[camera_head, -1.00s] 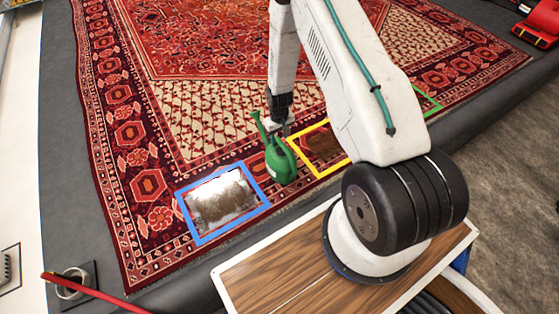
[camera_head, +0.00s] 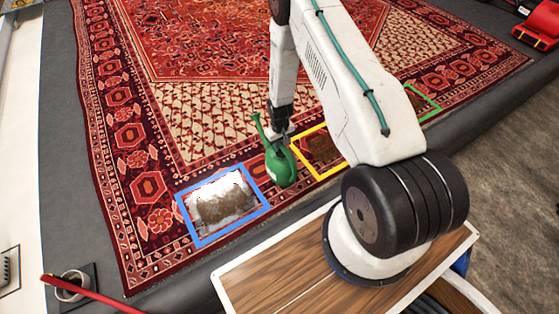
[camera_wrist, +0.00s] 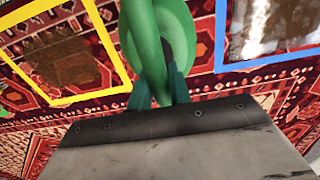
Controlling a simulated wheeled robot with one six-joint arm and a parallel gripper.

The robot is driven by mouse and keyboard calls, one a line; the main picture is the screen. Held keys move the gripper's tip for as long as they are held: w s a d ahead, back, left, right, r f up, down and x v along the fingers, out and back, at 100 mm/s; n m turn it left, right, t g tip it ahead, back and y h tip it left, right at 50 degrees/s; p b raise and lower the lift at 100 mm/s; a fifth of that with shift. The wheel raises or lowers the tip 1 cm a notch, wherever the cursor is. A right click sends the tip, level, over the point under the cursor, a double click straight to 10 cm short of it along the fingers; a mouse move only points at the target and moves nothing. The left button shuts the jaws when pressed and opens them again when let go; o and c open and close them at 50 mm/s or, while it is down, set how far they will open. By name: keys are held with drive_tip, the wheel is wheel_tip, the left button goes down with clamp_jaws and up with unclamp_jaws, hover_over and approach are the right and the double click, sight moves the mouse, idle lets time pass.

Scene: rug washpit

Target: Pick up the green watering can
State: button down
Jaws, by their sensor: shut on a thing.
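The green watering can (camera_head: 281,166) is at the end of my arm, above the patterned rug between the blue and yellow frames. It also shows in the wrist view (camera_wrist: 143,35), at the top middle. My gripper (camera_head: 279,130) is shut on the can's handle. In the wrist view the two fingers of my gripper (camera_wrist: 157,88) close on the green handle from both sides. The can looks tilted. I cannot tell exactly how high it is over the rug.
A blue frame (camera_head: 194,233) surrounds a white foamy patch with brown dirt. A yellow frame (camera_head: 321,175) surrounds a dark brown stain. A green frame (camera_head: 437,107) is farther right. A red tool (camera_head: 538,38) lies at the top right. A red-handled item (camera_head: 90,293) and ring holder (camera_head: 72,286) are at the lower left.

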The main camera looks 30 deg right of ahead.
drive_tip(key=shift+r, duration=0.1)
wheel_tip(320, 180, up, 10)
drive_tip(key=shift+f, duration=0.1)
idle(0.5)
drive_tip(key=c, duration=2.1)
unclamp_jaws()
clamp_jaws()
